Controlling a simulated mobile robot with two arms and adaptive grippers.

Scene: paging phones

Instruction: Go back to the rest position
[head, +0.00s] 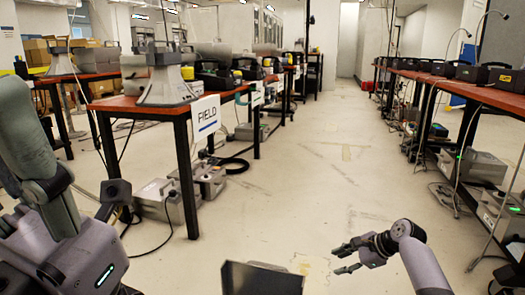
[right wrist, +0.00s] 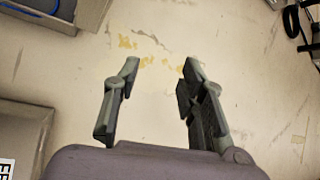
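My right gripper (head: 341,260) hangs over the bare floor in the head view, its fingers pointing left. The right wrist view shows its two fingers (right wrist: 157,75) spread apart with only floor between them, so it is open and empty. My left arm comes in at the left edge of the head view. A dark, blocky end part of it (head: 115,192) shows beside the left table, but its fingers cannot be made out.
A wooden-topped table (head: 118,103) with grey devices and a FIELD sign (head: 206,118) stands at left. Another long table (head: 480,92) with black phones runs along the right. Grey boxes (head: 160,200) sit under the left table. The aisle floor (head: 300,180) between is clear.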

